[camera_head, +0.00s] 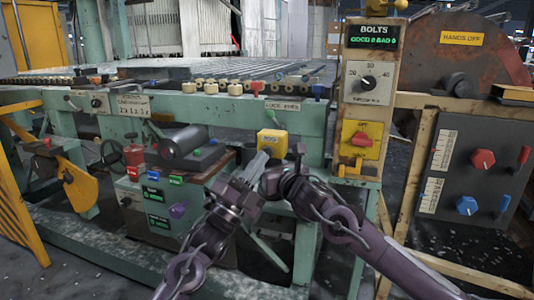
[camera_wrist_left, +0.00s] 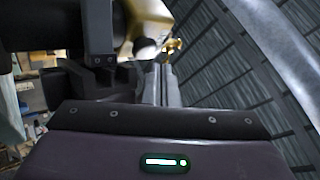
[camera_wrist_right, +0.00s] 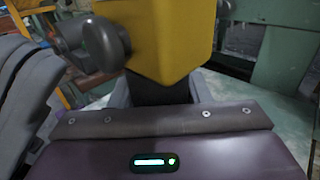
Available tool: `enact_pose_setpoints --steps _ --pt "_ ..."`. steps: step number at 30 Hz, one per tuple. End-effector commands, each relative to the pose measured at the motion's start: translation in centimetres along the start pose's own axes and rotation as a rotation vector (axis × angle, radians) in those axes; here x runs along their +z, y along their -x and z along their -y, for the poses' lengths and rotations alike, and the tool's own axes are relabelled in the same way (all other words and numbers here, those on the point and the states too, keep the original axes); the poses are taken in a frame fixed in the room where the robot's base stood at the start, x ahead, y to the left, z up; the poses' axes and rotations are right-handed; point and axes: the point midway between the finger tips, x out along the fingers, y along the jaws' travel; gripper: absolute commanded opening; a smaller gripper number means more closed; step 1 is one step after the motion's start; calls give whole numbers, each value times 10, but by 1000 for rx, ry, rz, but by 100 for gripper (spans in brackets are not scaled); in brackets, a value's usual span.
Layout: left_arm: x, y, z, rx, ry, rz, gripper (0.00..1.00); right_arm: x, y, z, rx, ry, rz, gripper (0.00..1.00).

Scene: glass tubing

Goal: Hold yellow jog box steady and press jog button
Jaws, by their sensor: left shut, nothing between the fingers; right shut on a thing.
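The yellow jog box (camera_head: 272,142) hangs at the front of the green machine, in the middle of the head view. My right gripper (camera_head: 284,160) is shut on its lower part. In the right wrist view the box (camera_wrist_right: 172,38) fills the top middle, just beyond the fingers. My left gripper (camera_head: 262,158) is shut and empty, with its fingertips close to the front of the box. In the left wrist view its closed fingers (camera_wrist_left: 166,78) point toward a small brass-coloured part (camera_wrist_left: 172,46) beside a yellow surface (camera_wrist_left: 150,20). I cannot tell whether they touch.
A grey control box with a dark cylinder (camera_head: 184,142) stands left of the grippers. A post with a BOLTS display (camera_head: 374,40) and a yellow switch (camera_head: 362,140) stands to the right. A panel with red and blue knobs (camera_head: 482,159) is farther right.

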Motion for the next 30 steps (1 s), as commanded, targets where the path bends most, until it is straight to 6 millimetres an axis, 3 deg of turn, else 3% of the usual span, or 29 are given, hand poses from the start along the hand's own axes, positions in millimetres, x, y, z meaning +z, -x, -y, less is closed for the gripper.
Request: enact_pose_setpoints --steps 30 --pt "4 -7 -5 0 0 0 0 0 0 0 0 0 -1 11"
